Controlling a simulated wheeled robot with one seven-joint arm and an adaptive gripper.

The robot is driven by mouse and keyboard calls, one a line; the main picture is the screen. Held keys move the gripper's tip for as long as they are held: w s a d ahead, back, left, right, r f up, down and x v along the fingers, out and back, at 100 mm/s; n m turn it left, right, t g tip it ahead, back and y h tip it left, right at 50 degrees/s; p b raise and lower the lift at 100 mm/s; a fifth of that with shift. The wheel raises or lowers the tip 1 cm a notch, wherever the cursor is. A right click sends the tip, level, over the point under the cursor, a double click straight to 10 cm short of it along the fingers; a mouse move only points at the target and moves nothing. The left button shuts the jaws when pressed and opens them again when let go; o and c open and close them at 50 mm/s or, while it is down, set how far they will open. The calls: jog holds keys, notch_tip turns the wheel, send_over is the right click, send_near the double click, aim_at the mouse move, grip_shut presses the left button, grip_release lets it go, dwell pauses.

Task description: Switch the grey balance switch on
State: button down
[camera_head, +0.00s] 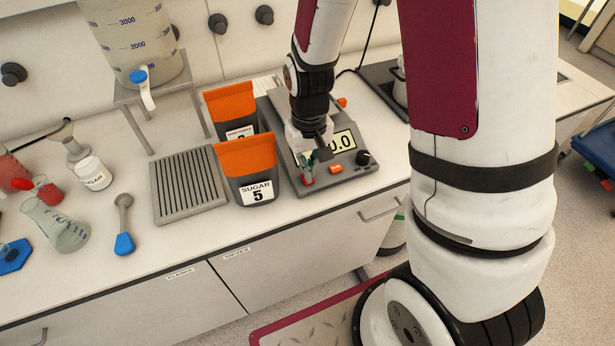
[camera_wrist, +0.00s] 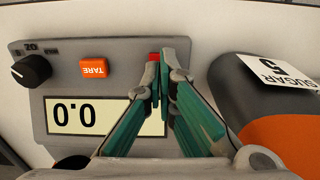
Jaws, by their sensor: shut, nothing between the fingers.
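The grey balance (camera_head: 322,186) stands on the counter, and its display (camera_head: 341,142) reads 0.0. In the wrist view the balance panel (camera_wrist: 60,75) shows upside down, with the display (camera_wrist: 80,117), an orange TARE button (camera_wrist: 95,66) and a black knob (camera_wrist: 30,71). A small red part (camera_wrist: 154,57), which looks like the switch, shows at the tips of my gripper (camera_wrist: 161,70). The fingers mostly hide it, so I cannot tell its position or whether they touch it. My gripper (camera_head: 309,164) is shut and empty, pointing down over the balance's front left corner.
A ribbed grey tray (camera_head: 187,187) lies further left. A blue-handled scoop (camera_head: 124,240) and glassware are at the left. Counter front is clear.

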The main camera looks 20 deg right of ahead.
jog(key=shift+r+p, duration=1.4)
jog(key=shift+r, duration=1.35)
jog(key=s+r+t, duration=0.1)
jog(key=s+r, duration=0.2)
jog(key=r, duration=0.5)
jog(key=s+r+t, duration=0.2)
jog(key=s+r, duration=0.1)
jog(key=r, duration=0.5)
jog(key=s+r+t, duration=0.2)
jog(key=s+r, duration=0.7)
jog(key=s, duration=0.2)
jog(key=shift+s+t, duration=0.15)
jog(key=shift+t, duration=0.15)
jog(key=shift+r, duration=0.1)
